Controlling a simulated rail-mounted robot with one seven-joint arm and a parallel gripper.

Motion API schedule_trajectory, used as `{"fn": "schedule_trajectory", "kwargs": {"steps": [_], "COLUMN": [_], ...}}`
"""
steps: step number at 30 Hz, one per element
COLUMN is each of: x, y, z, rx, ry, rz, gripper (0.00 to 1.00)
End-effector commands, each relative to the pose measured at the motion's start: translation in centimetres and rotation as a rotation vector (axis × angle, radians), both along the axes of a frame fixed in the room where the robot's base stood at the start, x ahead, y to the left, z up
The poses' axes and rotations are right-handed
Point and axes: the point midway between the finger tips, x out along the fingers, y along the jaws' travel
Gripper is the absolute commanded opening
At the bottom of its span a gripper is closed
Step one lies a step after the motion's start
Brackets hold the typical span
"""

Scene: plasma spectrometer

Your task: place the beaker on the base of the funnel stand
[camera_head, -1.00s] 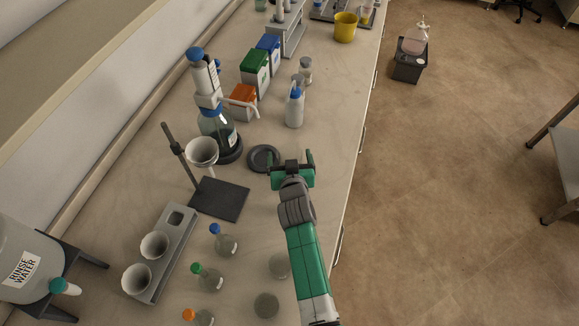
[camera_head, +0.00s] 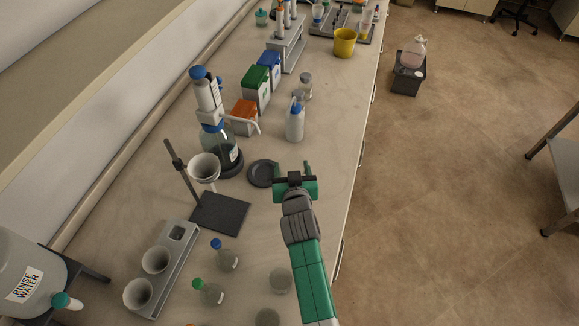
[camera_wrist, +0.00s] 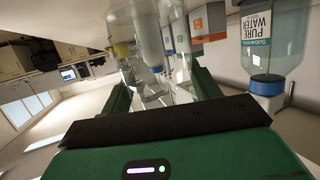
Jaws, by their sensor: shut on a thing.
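The funnel stand has a flat dark square base (camera_head: 220,213), an upright rod and a white funnel (camera_head: 204,167) over the base's far-left part. The base's near-right part is bare. My gripper (camera_head: 293,171) is above the bench to the right of and beyond the base, past its edge. In the wrist view my gripper (camera_wrist: 160,95) has its two green fingers apart, with clear glass between them, which I take to be the beaker (camera_wrist: 155,90). Its outline is hard to tell from the things behind. In the head view the beaker cannot be made out.
A dark round disc (camera_head: 263,173) lies left of my gripper. A blue-capped flask (camera_head: 226,256) and a grey rack (camera_head: 163,268) are near the base. The bench's right edge is close to my gripper.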

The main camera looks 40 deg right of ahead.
Motion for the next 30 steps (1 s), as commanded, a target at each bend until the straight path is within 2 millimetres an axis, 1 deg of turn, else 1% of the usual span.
{"fn": "schedule_trajectory", "kwargs": {"steps": [1,5,9,12,15,18,21,30], "x": [-1.2,-4.3,-8.0,-10.2,-11.8,-12.7,-13.1,-13.0], "y": [0.5,1.8,3.3,4.2,4.8,5.2,5.3,5.6], "z": [0.2,0.4,0.8,1.0,1.1,1.2,1.3,1.3], "rx": [-0.001,-0.001,0.0,0.0,-0.001,0.0,0.001,0.0], "ry": [0.002,0.003,0.003,0.003,0.001,0.0,-0.001,0.0], "rz": [0.001,0.001,0.001,0.002,0.0,0.0,0.0,0.005], "gripper": [0.34,0.34,0.34,0.34,0.34,0.34,0.34,0.34]}}
